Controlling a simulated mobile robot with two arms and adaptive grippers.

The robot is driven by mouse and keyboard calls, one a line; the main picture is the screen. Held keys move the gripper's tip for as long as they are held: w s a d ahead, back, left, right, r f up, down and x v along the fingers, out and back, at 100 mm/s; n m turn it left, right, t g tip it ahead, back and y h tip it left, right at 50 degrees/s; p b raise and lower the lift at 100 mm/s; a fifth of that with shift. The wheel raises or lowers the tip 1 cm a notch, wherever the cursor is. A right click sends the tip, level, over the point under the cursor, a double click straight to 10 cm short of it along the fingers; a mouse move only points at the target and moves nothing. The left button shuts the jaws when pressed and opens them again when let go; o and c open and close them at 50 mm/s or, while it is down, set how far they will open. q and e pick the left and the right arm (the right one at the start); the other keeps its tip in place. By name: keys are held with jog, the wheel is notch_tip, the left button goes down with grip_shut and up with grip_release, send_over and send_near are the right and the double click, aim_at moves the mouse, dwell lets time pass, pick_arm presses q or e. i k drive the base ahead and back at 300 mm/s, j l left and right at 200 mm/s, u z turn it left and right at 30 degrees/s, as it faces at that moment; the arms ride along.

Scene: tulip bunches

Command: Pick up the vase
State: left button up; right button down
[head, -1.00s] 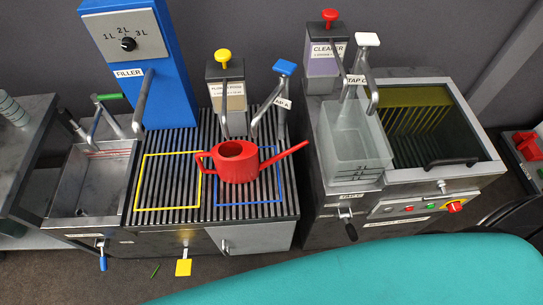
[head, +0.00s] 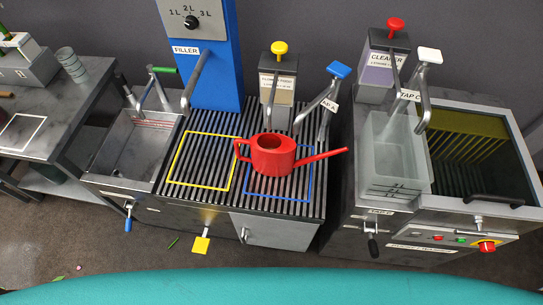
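A clear, square, open-topped container (head: 394,165) with level marks stands upright under the tap labelled TAP C (head: 425,95). It may be the vase, but I cannot tell for sure. No other vase shows clearly. Neither of my grippers is in view.
A red watering can (head: 272,155) sits on the slatted grate (head: 210,150), its spout pointing right. A blue filler (head: 215,60) and a cleaner dispenser (head: 382,70) stand behind. A dark basin with a yellow grid (head: 465,140) is at right. A grey table (head: 60,115) is at left.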

aim_at(53, 174)
jog(key=u, duration=1.95)
jog(key=z, duration=0.45)
jog(key=i+j+z, duration=0.3)
jog(key=j+z, duration=0.3)
jog(key=j, duration=0.15)
jog(key=i+j+z, duration=0.15)
jog(key=j+z, duration=0.15)
jog(key=j, duration=0.15)
